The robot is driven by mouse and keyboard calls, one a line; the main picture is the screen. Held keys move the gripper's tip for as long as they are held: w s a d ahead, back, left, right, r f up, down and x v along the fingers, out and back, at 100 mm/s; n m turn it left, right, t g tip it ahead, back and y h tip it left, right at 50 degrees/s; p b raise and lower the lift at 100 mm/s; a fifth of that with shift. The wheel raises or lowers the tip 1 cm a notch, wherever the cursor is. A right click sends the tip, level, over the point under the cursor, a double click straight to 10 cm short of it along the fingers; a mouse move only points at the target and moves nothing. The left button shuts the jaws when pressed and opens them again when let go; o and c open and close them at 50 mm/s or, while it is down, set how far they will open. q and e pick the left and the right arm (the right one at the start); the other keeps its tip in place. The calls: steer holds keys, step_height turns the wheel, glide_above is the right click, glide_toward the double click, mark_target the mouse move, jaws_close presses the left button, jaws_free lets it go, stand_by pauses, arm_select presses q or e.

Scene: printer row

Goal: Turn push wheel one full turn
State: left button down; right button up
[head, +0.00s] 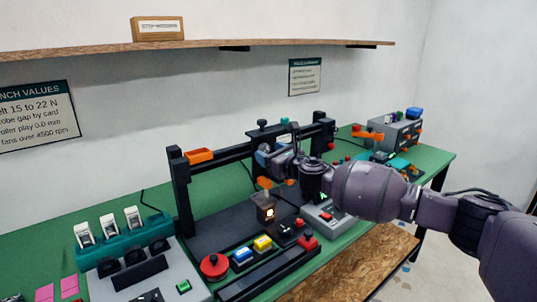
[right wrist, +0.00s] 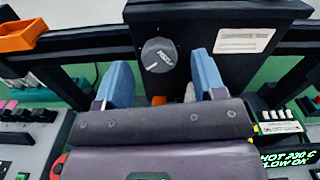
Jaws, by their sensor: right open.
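My right gripper (right wrist: 161,70) has two blue fingers, open, one on each side of the wheel in the right wrist view. I cannot tell whether they touch it. In the head view my right gripper (head: 276,155) is at the carriage of the black gantry printer and hides the wheel. My left gripper is not in view.
The black gantry frame (head: 181,190) stands on the green bench (head: 215,178). An orange tray (head: 200,155) sits on its crossbar. A red knob (head: 214,266) and blue and yellow buttons are in front. A wooden shelf (head: 85,50) runs above.

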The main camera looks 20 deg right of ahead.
steer(key=shift+w+a, duration=0.2)
steer(key=shift+w, duration=0.2)
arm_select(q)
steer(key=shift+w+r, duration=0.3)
arm_select(e)
steer(key=c, duration=0.9)
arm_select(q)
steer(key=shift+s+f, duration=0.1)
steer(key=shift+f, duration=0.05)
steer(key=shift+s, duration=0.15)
arm_select(e)
steer(key=shift+r, duration=0.1)
